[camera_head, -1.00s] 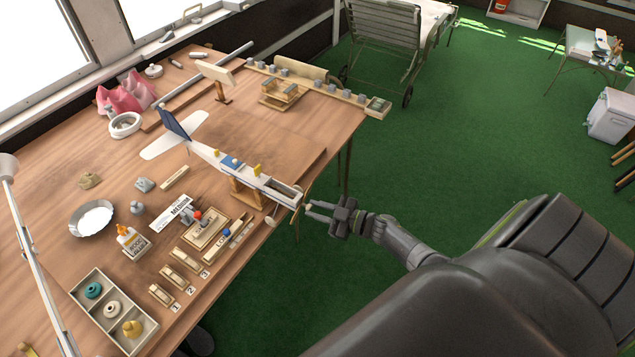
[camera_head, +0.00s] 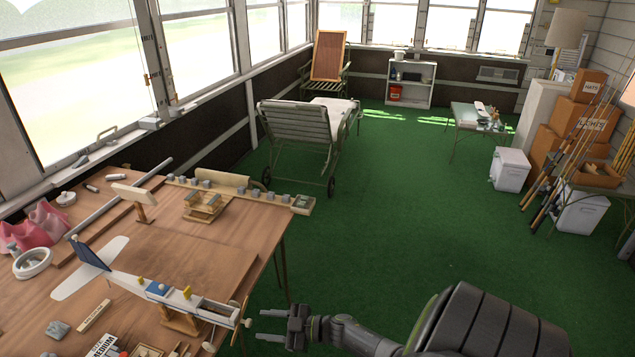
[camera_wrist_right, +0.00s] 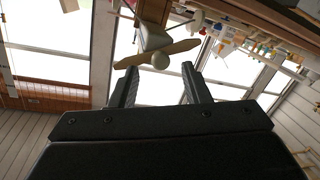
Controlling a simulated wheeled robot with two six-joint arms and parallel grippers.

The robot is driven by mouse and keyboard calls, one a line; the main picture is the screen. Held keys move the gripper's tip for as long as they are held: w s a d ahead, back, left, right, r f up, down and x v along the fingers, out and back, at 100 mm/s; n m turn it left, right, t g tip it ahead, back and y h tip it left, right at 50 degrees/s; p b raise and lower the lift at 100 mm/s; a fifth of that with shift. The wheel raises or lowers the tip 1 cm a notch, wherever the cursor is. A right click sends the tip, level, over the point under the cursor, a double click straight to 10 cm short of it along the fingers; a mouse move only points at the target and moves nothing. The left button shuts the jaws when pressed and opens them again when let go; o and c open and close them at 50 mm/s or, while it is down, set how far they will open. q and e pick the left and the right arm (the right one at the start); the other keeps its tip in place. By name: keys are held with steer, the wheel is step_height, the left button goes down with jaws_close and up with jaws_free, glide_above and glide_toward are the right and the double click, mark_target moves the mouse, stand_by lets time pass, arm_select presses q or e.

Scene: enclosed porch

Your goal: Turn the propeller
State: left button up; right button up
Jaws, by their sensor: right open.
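The model plane (camera_head: 170,292) stands on a wooden cradle on the workbench, with a white body, a dark blue tail fin and its nose at the bench's right edge. The wooden propeller (camera_head: 246,309) with its pale round hub is on the nose. In the right wrist view the propeller (camera_wrist_right: 184,47) lies nearly level just beyond the fingertips. My right gripper (camera_head: 261,325) is open and empty in front of the nose, off the bench edge. Its fingers (camera_wrist_right: 160,68) straddle the hub's line, with no contact visible. My left gripper is out of view.
The workbench (camera_head: 225,240) holds a wooden rack (camera_head: 205,203), a pink object (camera_head: 38,225) and a white ring (camera_head: 33,262). Green floor (camera_head: 370,240) to the right is open. A lounge chair (camera_head: 298,135) stands behind the bench.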

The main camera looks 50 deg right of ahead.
steer(key=b+v, duration=0.3)
steer(key=v, duration=1.1)
steer(key=shift+s, duration=0.2)
steer(key=shift+d, duration=0.1)
